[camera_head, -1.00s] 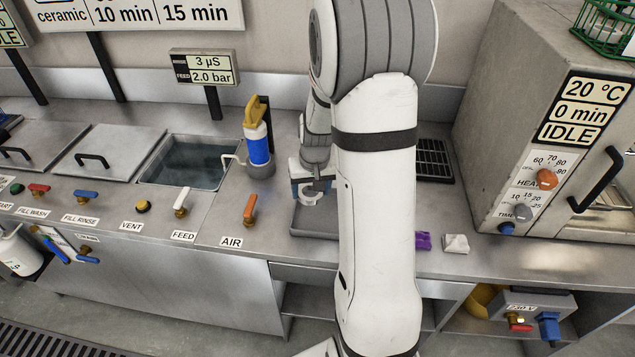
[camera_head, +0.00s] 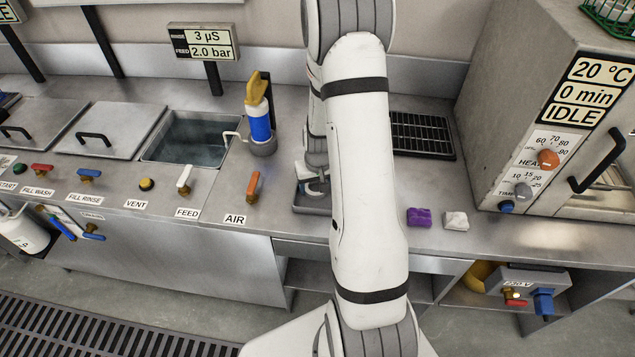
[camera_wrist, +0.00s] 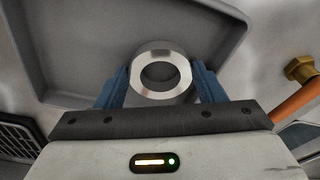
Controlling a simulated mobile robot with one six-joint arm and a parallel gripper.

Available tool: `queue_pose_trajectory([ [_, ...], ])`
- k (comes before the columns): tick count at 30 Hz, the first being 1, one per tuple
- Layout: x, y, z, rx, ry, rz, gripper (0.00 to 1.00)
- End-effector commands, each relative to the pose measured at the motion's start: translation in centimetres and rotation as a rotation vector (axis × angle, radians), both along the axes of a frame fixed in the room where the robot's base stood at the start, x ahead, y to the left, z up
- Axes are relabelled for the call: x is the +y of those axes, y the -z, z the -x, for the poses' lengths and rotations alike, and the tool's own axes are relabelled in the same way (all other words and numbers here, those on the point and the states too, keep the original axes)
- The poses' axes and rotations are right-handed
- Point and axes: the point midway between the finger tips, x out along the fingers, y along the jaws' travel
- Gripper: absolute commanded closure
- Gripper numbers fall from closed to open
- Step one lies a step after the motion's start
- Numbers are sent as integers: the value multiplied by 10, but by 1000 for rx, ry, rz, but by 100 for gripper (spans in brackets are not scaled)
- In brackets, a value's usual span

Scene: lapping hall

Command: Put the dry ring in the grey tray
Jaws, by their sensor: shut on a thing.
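A shiny metal ring (camera_wrist: 160,74) is held between the two blue fingers of my gripper (camera_wrist: 160,85) in the wrist view. The grey tray (camera_wrist: 215,30) fills the area behind the ring in that view, and the ring appears over it. I cannot tell whether the ring touches the tray floor. In the head view my arm hides most of the tray (camera_head: 312,208); its front left corner shows on the steel counter. The gripper is low at the tray, and its fingers are mostly hidden there.
An orange AIR lever (camera_head: 253,186) stands left of the tray.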

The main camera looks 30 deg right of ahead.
Motion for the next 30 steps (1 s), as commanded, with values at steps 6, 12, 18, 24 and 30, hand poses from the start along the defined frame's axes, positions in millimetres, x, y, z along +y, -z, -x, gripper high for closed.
queue_pose_trajectory([
  [6, 0, 2, 0, -1, -1, 0, 70],
  [12, 0, 1, 0, 0, -1, 0, 28],
  [18, 1, 0, 0, 0, -1, 0, 28],
  [24, 1, -16, 1, -4, -2, 1, 28],
  [30, 2, -53, 6, -6, -1, 1, 28],
])
